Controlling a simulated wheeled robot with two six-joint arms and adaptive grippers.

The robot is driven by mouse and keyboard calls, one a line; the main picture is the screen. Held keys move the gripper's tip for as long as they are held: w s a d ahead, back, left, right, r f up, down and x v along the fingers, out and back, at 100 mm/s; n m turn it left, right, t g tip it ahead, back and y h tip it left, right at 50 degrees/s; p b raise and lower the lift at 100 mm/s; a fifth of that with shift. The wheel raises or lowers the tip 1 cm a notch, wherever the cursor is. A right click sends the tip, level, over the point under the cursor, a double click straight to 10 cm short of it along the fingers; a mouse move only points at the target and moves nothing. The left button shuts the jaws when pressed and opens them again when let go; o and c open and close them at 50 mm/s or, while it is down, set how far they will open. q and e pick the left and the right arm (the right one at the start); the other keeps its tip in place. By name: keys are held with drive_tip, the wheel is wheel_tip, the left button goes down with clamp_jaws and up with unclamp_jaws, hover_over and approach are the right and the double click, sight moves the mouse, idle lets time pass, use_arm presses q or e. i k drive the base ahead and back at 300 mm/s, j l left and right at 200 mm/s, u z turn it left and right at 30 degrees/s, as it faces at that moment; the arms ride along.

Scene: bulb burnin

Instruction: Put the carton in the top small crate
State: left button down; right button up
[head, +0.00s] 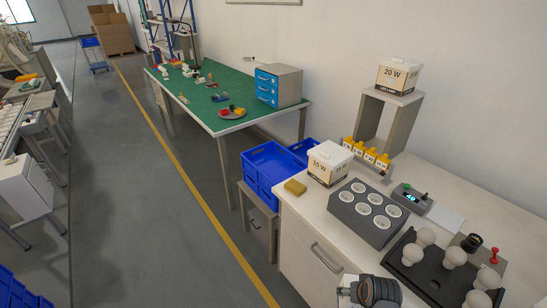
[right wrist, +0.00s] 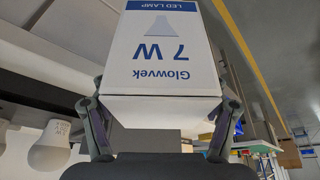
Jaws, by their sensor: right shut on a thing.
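My right gripper (right wrist: 162,104) is shut on a white carton (right wrist: 165,50) marked "Glowvek 7 W LED LAMP". In the right wrist view its two fingers press the carton's sides, and the print appears upside down. A dark part of my arm (head: 375,291) shows at the bottom edge there. A small blue crate (head: 262,183) stands on a grey cabinet left of the white bench, with more blue crate (head: 303,149) behind it. Whether these are stacked is hard to tell. My left gripper is not in view.
A 20 W box (head: 398,75) tops a stand. A green table (head: 215,95) lies beyond.

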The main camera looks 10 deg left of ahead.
sight(275, 170)
drive_tip(key=i+j, duration=0.2)
drive_tip(key=i+j+z, duration=0.1)
drive_tip(key=j, duration=0.35)
drive_tip(key=i+j, duration=0.25)
drive_tip(key=i+j+z, duration=0.1)
drive_tip(key=j, duration=0.3)
drive_tip(key=i+j, duration=0.25)
drive_tip(key=i+j+z, duration=0.1)
drive_tip(key=j, duration=0.3)
drive_tip(key=i+j, duration=0.2)
drive_tip(key=j, duration=0.2)
drive_tip(key=i+j, duration=0.15)
drive_tip(key=j, duration=0.2)
drive_tip(key=i+z, duration=0.05)
